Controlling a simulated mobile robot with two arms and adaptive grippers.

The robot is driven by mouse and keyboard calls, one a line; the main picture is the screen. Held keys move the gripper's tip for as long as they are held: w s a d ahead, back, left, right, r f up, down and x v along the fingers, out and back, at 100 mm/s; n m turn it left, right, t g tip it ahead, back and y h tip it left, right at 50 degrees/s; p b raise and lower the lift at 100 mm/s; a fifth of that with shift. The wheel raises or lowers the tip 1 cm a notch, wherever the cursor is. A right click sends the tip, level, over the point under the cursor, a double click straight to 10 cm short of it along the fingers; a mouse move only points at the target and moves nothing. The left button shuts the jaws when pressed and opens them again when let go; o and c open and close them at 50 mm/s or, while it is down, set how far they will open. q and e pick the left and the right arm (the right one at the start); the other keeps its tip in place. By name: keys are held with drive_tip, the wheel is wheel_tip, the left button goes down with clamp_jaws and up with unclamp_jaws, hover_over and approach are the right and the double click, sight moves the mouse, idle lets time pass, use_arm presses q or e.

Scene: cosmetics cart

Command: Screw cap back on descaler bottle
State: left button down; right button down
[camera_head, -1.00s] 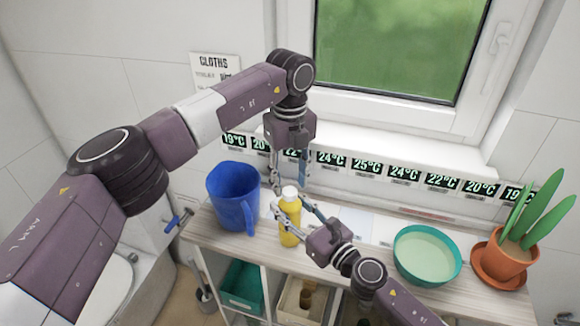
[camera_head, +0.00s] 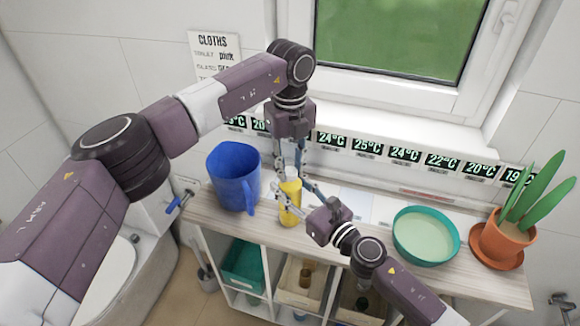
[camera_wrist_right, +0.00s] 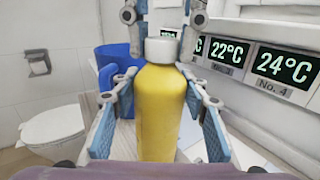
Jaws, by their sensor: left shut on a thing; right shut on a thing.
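The yellow descaler bottle (camera_head: 290,203) stands upright near the front of the cart top, with its white cap (camera_wrist_right: 161,50) on its neck. In the right wrist view, the bottle (camera_wrist_right: 160,112) fills the middle. My right gripper (camera_head: 287,208) comes in from the right and is shut on the bottle's body, with blue finger pads on both sides. My left gripper (camera_head: 291,176) reaches down from above and is shut on the cap. Its fingers hide most of the cap in the head view. Whether the cap sits fully down is hard to tell.
A blue pitcher (camera_head: 233,178) stands close to the left of the bottle. A teal bowl (camera_head: 426,236) and a potted plant (camera_head: 506,238) stand to the right. The window sill and a temperature label strip (camera_head: 405,175) are behind. Bins (camera_head: 243,268) sit in the shelves below.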

use_arm(q)
drive_tip(key=m, duration=2.5)
drive_tip(key=c, duration=1.5)
unclamp_jaws()
wheel_tip(320, 180, up, 12)
drive_tip(key=shift+f, duration=0.1)
